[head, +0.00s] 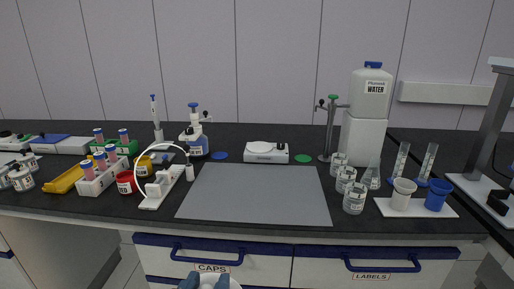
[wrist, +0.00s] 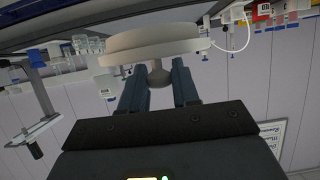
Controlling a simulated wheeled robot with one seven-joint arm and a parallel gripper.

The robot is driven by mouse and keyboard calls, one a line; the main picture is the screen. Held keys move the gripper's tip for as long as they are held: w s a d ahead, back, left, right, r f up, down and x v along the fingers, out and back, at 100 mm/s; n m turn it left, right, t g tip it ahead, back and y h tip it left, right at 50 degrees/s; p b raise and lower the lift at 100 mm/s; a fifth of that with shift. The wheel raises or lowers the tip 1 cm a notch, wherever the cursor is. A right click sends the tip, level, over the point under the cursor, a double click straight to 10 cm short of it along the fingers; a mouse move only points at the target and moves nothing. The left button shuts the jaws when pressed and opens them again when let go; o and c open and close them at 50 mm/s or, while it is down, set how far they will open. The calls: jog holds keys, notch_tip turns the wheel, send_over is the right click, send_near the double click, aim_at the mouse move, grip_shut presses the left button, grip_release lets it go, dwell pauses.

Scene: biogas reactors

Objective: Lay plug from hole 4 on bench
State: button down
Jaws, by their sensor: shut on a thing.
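The plug (wrist: 152,45) is a wide, pale grey-beige disc with a small round knob, seen large in the wrist view. My gripper (wrist: 158,78) is shut on the plug's knob, with one dark finger on each side. In the head view my gripper (head: 207,282) shows only at the bottom edge, in front of the drawers, with a white edge of the plug (head: 234,285) beside it. The bench (head: 270,230) has a black top with a flat grey mat (head: 255,194) in front. Hole 4 cannot be made out in either view.
The mat is clear. Left of it stand a white tubing pump (head: 163,186), tube racks (head: 100,178) and jars. A balance (head: 266,152) is behind. Glass beakers (head: 354,198), cups (head: 402,194) and a water container (head: 370,95) stand right. Blue-handled drawers (head: 210,255) are below the front edge.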

jog(key=w+d+f+n+y, duration=0.1)
jog(key=w+d+f, duration=0.45)
jog(key=f, duration=0.35)
jog(key=w+d+f, duration=0.4)
jog(key=d+f, duration=0.2)
jog(key=f, duration=0.2)
jog(key=s+d+f+p, duration=0.1)
jog(key=s+d+f, duration=0.1)
jog(key=d+f, duration=1.1)
jog(key=d, duration=0.3)
jog(key=shift+s+f, duration=0.35)
jog(key=shift+f, duration=0.05)
jog(key=shift+d, duration=0.2)
jog(key=shift+a, duration=0.15)
